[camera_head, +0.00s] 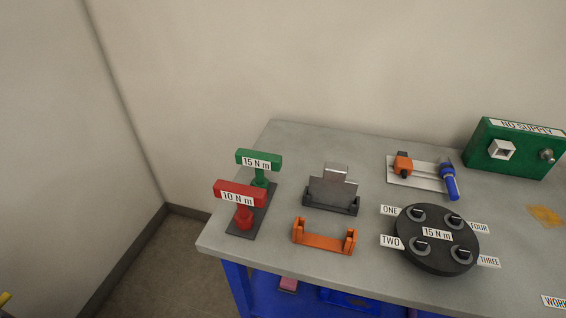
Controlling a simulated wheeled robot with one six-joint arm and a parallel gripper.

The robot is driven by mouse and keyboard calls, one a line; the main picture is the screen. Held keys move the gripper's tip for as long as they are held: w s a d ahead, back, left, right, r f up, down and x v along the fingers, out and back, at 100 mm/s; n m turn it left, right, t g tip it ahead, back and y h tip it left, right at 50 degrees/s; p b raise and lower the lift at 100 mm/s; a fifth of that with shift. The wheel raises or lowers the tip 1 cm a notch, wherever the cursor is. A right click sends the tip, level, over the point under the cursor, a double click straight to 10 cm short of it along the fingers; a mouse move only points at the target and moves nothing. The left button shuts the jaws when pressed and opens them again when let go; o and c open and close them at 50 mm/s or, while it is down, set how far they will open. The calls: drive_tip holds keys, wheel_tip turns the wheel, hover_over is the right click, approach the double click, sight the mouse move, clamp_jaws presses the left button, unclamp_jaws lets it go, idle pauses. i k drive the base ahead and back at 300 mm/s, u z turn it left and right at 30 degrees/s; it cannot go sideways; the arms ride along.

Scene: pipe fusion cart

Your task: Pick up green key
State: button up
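The green key (259,160) is a T-shaped tool with a bar on top labelled "15 N m". It stands upright in a dark holder plate (247,222) at the left end of the grey bench. A red key (239,194) labelled "10 N m" stands in the same holder, nearer the front, and its bar partly overlaps the green key's lower part in the picture. My gripper is not in view.
On the grey bench top (300,140) are a dark metal block (333,190), an orange bracket (324,236), a round black fixture (437,262), a blue-handled clamp (449,181) and a green box (514,150). A wall stands behind. The bench's left edge is close to the holder.

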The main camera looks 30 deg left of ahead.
sight(261, 161)
drive_tip(key=k, duration=1.2)
drive_tip(key=u, duration=0.5)
drive_tip(key=i, duration=0.4)
drive_tip(key=u, duration=0.65)
drive_tip(key=i, duration=0.85)
drive_tip(key=z, duration=0.05)
